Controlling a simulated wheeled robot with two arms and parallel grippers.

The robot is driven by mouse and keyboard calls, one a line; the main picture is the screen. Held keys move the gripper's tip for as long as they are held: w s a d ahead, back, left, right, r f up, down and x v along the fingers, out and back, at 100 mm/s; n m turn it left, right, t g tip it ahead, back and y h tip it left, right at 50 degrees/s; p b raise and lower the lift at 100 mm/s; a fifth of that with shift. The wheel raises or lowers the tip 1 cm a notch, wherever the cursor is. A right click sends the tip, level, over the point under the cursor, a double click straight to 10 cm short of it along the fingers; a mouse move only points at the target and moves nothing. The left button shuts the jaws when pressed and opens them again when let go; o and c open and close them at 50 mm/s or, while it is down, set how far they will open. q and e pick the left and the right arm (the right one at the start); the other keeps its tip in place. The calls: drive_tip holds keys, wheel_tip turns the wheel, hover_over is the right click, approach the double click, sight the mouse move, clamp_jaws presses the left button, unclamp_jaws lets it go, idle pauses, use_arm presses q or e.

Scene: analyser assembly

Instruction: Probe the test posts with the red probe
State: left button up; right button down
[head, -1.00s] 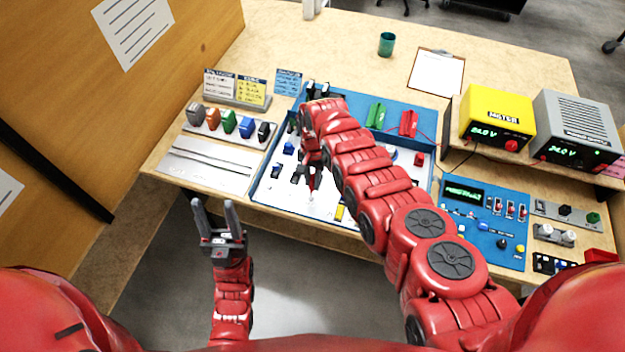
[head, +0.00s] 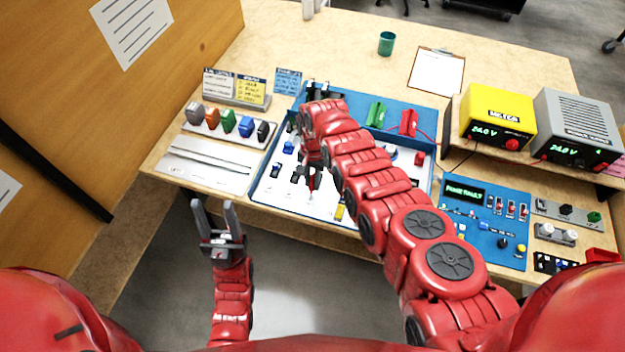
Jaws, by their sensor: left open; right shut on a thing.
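My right gripper (head: 311,180) reaches over the blue-rimmed white tray (head: 290,212) and points down. It is shut on the red probe (head: 312,179), mostly hidden by the jaws and arm; its lower end is near the tray floor. Whether the tip touches a test post cannot be told. Small dark and blue parts (head: 277,170) stand in the tray beside the gripper. My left gripper (head: 216,212) is open and empty, in front of the table's near edge. The yellow meter (head: 497,115) stands at the right and its display reads about 24.0 V.
A blue control panel (head: 485,222) with a lit display lies right of the tray. A grey power supply (head: 578,130) stands beside the meter. Coloured parts (head: 229,121) and a grey rail plate (head: 205,163) lie left. The back of the table, with a green cup (head: 386,43) and clipboard (head: 437,72), is mostly clear.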

drive_tip(key=shift+f, duration=0.2)
drive_tip(key=shift+r, duration=0.15)
wheel_tip(320, 180, up, 6)
drive_tip(key=p, duration=0.5)
drive_tip(key=shift+p, duration=0.3)
idle(1.4)
